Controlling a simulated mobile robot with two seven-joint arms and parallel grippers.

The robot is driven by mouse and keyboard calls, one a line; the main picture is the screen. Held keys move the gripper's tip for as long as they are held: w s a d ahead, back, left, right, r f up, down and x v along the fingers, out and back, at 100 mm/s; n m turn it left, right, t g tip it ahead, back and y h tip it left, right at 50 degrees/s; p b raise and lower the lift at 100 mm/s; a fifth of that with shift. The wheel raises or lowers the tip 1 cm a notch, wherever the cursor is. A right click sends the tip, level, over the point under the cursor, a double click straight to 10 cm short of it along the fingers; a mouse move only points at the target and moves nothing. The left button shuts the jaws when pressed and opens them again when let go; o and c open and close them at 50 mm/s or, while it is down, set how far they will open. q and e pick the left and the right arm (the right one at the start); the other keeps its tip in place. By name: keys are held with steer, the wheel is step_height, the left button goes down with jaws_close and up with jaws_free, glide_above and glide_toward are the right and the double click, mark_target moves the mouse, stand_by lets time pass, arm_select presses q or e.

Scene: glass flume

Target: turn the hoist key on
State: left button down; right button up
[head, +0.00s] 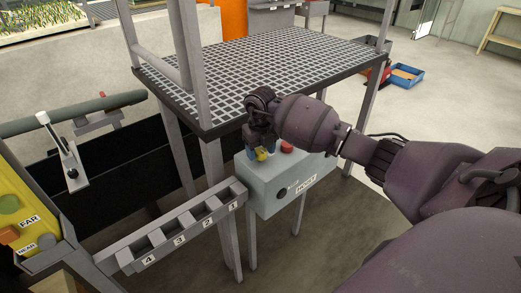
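The grey hoist box (262,195) stands on legs right of centre, with a HOIST label, a red button (287,147) on top and a dark round fitting on its front. A small yellow piece (261,154), possibly the hoist key, shows on top of the box, left of the red button. My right gripper (262,148) points down over this piece, with its fingertips close around it. I cannot tell whether the fingers touch or grip it. The key's turned position is not readable. My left gripper is not in view.
A raised grating platform (275,62) with posts stands just behind my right gripper. A numbered slotted rack (180,228) adjoins the box on the left. A yellow FAR/NEAR panel (28,225) and a lever (62,150) are at far left. Open floor lies to the right.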

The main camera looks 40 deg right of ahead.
steer(key=c, duration=0.7)
steer(key=shift+c, duration=0.2)
